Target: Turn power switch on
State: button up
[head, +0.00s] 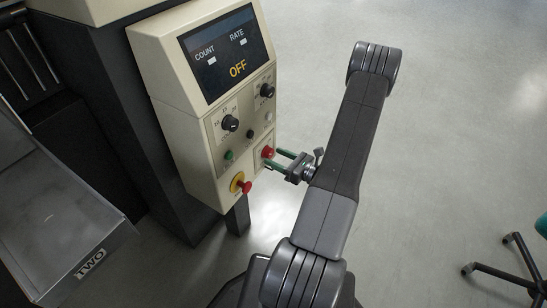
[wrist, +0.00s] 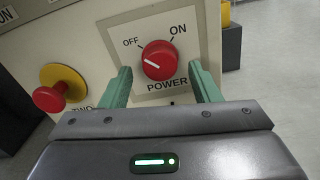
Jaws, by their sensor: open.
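The red round power switch (wrist: 159,60) sits on a pale plate marked OFF, ON and POWER in the wrist view. Its white pointer line points left, towards the OFF side. In the head view the switch (head: 267,152) is at the lower right of the cream control panel (head: 216,135). The panel's display (head: 228,55) reads OFF. My gripper (wrist: 163,88) is open, with its green fingers on the left and right of the switch. In the head view my gripper (head: 284,160) reaches the panel from the right. I cannot tell whether the fingers touch the switch.
A red emergency button on a yellow base (head: 242,186) is left of and below the switch. A green button (head: 229,155) and black knobs (head: 230,123) are nearby on the panel. A metal tray marked TWO (head: 60,215) is at the left. The floor at right is mostly clear.

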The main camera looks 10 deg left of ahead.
jog(key=shift+x, duration=1)
jog(key=c, duration=1)
